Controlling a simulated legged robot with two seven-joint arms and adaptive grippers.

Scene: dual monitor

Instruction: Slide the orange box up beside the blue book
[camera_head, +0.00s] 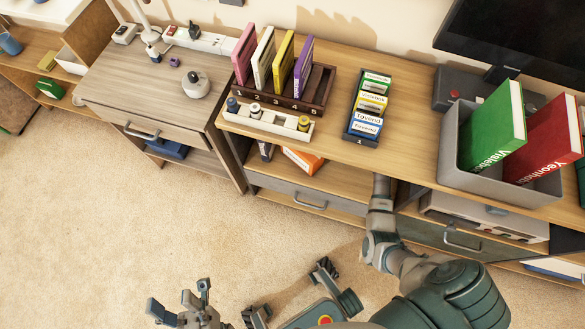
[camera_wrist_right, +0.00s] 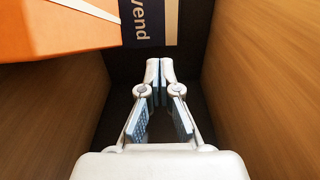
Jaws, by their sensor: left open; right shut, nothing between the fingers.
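The orange box (camera_head: 303,160) lies in the open shelf under the tabletop in the head view, partly hidden by the table edge. In the right wrist view the orange box (camera_wrist_right: 60,25) fills the upper left corner. Beside it there is the blue book (camera_wrist_right: 150,22), dark navy with white lettering ending in "vend". My right gripper (camera_wrist_right: 160,72) is shut and empty, below both in that view and apart from them. The tabletop hides it in the head view. My left gripper (camera_head: 180,297) is open and empty above the carpet at the bottom.
Wooden-looking walls (camera_wrist_right: 270,80) flank my right gripper closely. The tabletop (camera_head: 415,130) carries a brown rack (camera_head: 300,95), a card box (camera_head: 368,105) and a grey bin (camera_head: 480,178) with a green and a red book. A drawer (camera_head: 310,195) sits below the shelf.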

